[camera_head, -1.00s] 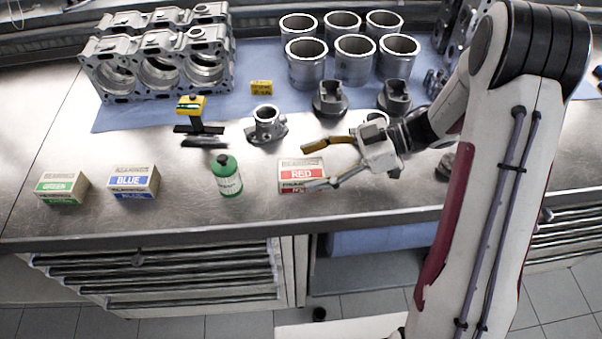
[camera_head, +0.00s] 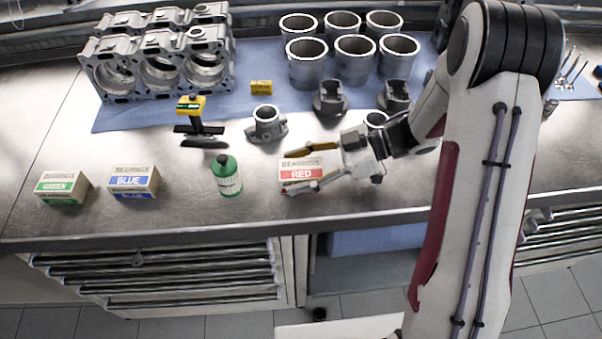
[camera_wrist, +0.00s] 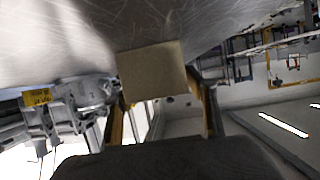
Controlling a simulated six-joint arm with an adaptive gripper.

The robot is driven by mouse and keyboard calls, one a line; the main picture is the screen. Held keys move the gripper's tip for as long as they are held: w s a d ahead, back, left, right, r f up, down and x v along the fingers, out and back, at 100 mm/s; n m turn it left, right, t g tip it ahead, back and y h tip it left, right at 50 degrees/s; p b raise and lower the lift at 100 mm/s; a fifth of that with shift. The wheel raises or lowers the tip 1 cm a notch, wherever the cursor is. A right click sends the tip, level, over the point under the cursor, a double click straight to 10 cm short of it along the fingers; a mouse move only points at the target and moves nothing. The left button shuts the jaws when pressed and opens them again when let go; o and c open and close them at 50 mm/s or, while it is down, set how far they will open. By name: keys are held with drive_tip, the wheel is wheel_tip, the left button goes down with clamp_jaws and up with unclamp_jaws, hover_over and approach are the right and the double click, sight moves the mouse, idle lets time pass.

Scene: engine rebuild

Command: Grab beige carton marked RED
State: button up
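The beige carton marked RED (camera_head: 300,174) stands on the metal bench, right of the green bottle. My gripper (camera_head: 287,172) reaches in from the right with its fingers spread along the carton's far and near sides. In the wrist view the carton's plain beige face (camera_wrist: 152,70) lies between the two fingers (camera_wrist: 163,95). A gap shows beside the right finger; the left finger is close to the carton's edge, and I cannot tell whether it touches. The gripper is open. The near finger hides part of the carton's front.
A green bottle (camera_head: 227,175) stands just left of the carton. The BLUE carton (camera_head: 134,181) and GREEN carton (camera_head: 62,188) are farther left. A metal flanged part (camera_head: 266,124) and a piston (camera_head: 330,98) are behind. The bench's front edge is close in front.

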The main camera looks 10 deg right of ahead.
sight(298, 168)
drive_tip(key=c, duration=0.9)
drive_tip(key=shift+r, duration=0.15)
drive_tip(key=shift+r, duration=4.85)
